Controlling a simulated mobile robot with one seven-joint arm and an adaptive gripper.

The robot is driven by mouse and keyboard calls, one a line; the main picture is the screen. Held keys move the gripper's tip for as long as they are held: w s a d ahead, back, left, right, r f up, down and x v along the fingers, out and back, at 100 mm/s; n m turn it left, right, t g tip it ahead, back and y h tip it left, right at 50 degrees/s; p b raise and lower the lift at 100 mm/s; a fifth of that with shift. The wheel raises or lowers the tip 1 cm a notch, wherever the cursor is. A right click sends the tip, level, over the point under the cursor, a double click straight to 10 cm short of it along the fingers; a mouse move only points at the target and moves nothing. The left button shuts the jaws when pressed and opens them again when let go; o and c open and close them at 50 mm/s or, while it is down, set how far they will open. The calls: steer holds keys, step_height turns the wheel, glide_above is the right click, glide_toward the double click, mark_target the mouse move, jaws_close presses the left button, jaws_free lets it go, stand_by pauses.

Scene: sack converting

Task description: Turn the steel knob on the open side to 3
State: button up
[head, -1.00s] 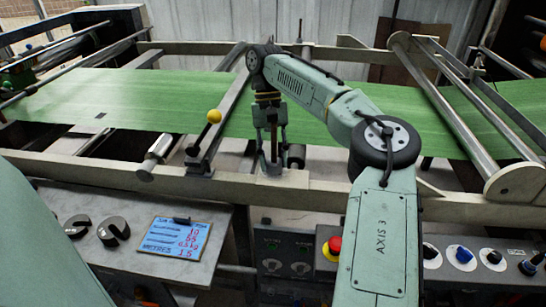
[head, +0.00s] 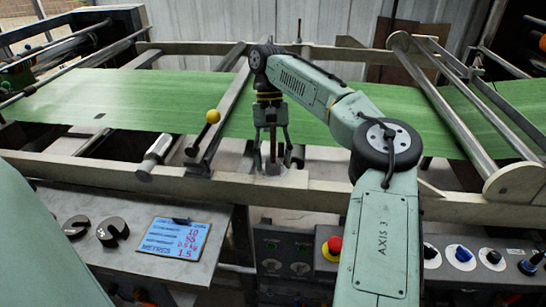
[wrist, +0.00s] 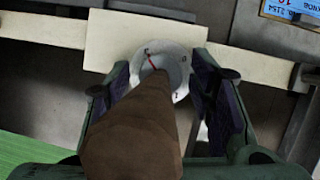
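In the wrist view a round steel-grey dial (wrist: 178,60) with a red line and small marks sits on a pale plate (wrist: 110,40). A thick brown post (wrist: 135,130) rises from it toward the camera and hides part of it. I cannot read which number the red line meets. My gripper (wrist: 168,85) has its two dark-padded fingers on either side of the post and dial, apart from each other. In the head view my gripper (head: 272,150) points down over the frame's near rail (head: 330,192), with the brown post (head: 272,143) between its fingers.
A green web (head: 120,100) runs behind the rail. A yellow-ball lever (head: 213,116) and a steel roller end (head: 152,160) stand left of my gripper. A written display (head: 174,238) lies on the bench. A red button (head: 334,245) and several panel knobs (head: 460,254) are in front.

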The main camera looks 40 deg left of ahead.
stand_by(0.3)
steer(key=shift+v, duration=3.75)
steer(key=shift+s+f, duration=0.1)
